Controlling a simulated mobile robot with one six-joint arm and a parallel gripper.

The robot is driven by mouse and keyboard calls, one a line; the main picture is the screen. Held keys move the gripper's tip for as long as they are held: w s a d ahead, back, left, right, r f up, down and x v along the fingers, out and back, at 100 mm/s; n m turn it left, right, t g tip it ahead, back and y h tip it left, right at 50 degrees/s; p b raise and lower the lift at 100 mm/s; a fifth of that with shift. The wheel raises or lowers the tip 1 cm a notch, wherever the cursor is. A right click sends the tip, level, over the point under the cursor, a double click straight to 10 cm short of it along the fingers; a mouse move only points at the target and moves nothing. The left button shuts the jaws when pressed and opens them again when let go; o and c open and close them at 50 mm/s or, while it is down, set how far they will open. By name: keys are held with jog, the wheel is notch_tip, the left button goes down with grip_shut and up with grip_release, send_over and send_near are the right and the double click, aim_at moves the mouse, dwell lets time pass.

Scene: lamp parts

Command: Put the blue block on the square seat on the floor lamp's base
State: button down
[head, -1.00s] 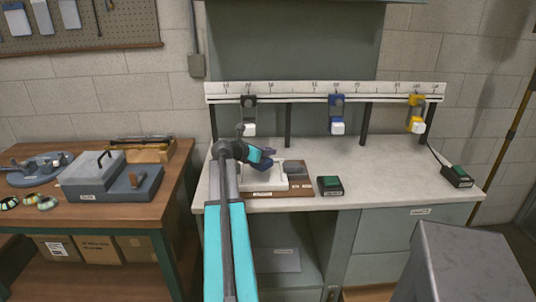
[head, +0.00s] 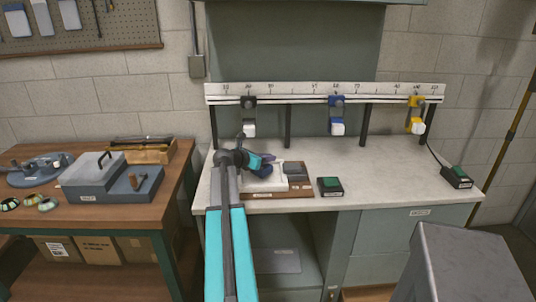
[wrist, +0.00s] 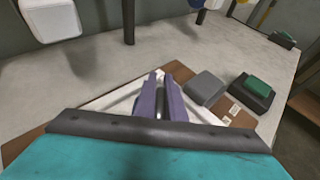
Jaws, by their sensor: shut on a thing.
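My gripper (head: 266,165) is low over a white frame (head: 281,183) on a brown board on the bench. In the wrist view its two purple-blue fingers (wrist: 160,90) are close together, reaching over the white frame (wrist: 100,103). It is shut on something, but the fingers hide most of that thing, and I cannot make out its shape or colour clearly. I cannot pick out a separate blue block from the dark blue shapes at the gripper. No floor lamp or square seat can be clearly told; the area under the fingers is hidden.
A grey block (wrist: 205,88) sits right of the fingers. A black box with a green top (head: 330,186) stands right of the board (head: 300,192); another (head: 457,176) is at the far right. A scaled rail (head: 300,93) with clamps crosses behind. The bench middle is clear.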

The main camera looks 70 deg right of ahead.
jog(key=shift+f, duration=0.15)
dwell(0.3)
jog(key=c, duration=1.8)
grip_release()
jog(key=shift+f, duration=0.15)
jog(key=shift+c, duration=0.2)
jog(key=b+v, duration=0.1)
jog(key=v, duration=1.1)
jog(key=shift+o, duration=0.2)
jog(key=shift+s, duration=0.1)
